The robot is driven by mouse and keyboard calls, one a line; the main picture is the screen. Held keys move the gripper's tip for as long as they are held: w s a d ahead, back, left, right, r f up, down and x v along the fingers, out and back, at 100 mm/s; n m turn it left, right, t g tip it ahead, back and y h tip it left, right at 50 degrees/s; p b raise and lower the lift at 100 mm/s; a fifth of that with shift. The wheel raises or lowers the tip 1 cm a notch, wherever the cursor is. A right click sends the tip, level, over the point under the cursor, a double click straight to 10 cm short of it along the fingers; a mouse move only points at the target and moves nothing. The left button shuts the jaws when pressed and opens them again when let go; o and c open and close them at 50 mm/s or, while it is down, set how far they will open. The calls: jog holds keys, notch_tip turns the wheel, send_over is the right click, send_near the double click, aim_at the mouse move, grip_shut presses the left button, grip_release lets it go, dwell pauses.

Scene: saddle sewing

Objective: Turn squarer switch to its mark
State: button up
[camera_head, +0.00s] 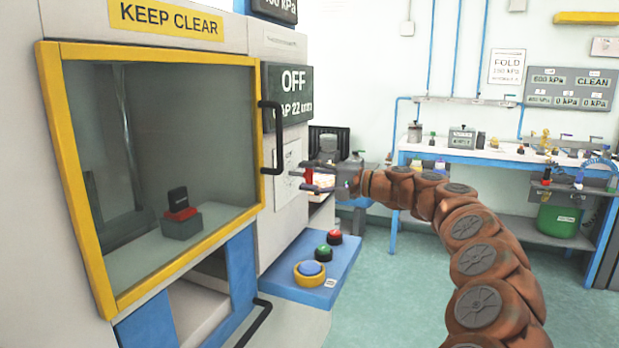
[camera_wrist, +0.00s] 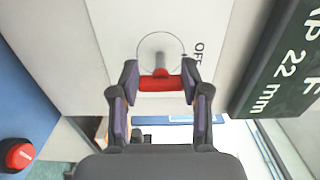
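The squarer switch shows in the wrist view as a red bar handle (camera_wrist: 160,84) on a short grey stem, in front of a thin dial ring (camera_wrist: 161,36) on a pale panel. "OFF" is printed beside the ring, rotated in this view. My gripper (camera_wrist: 161,82) has a finger at each end of the red bar, fingers well apart. Whether the pads press on it is unclear. In the head view my gripper (camera_head: 296,180) reaches left to the machine's side panel, with the red handle (camera_head: 308,174) partly hidden between its fingers. A dark display (camera_head: 293,80) reads "OFF".
The machine's yellow-framed window (camera_head: 150,170) stands at left, with a black handle (camera_head: 271,135) near my gripper. Below is a blue ledge (camera_head: 325,270) with red, green and blue buttons. A workbench (camera_head: 480,154) stands at the back right; floor between is open.

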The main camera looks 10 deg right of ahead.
jog(key=o, duration=0.3)
jog(key=shift+o, duration=0.2)
jog(key=shift+d, duration=0.1)
jog(key=v, duration=1.2)
